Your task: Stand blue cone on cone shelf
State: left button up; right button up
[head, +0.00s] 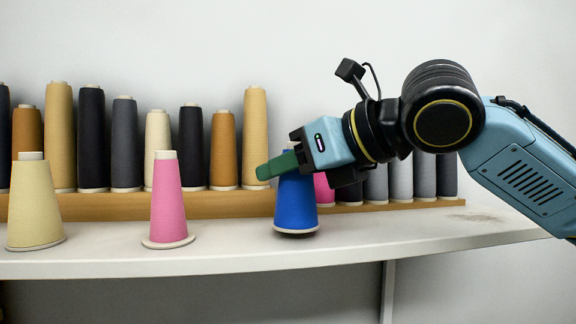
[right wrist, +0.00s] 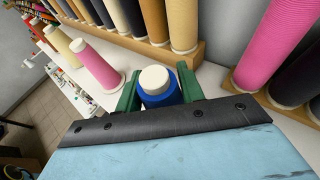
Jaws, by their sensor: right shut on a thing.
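The blue cone (head: 296,207) is upright over the white shelf (head: 230,250), near its front and right of a pink cone. My right gripper (head: 277,166) is shut on its upper part, reaching in from the right. In the right wrist view the green fingers (right wrist: 158,92) are on either side of the blue cone (right wrist: 160,98), whose white top shows between them. A dark edge shows under the cone's base; I cannot tell whether it touches the shelf. My left gripper is not in view.
A pink cone (head: 167,200) and a cream cone (head: 34,203) stand along the shelf front to the left. Behind, a wooden ledge (head: 120,205) holds a row of several tall cones. The shelf's right part (head: 410,228) is clear.

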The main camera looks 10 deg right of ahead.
jog(key=shift+f, duration=0.1)
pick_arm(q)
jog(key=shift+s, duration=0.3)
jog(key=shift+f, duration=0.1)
pick_arm(e)
jog(key=shift+f, duration=0.35)
jog(key=o, duration=1.8)
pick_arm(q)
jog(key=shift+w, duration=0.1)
pick_arm(e)
jog(key=shift+s+d+r, duration=1.6)
jog(key=shift+s+r, duration=0.2)
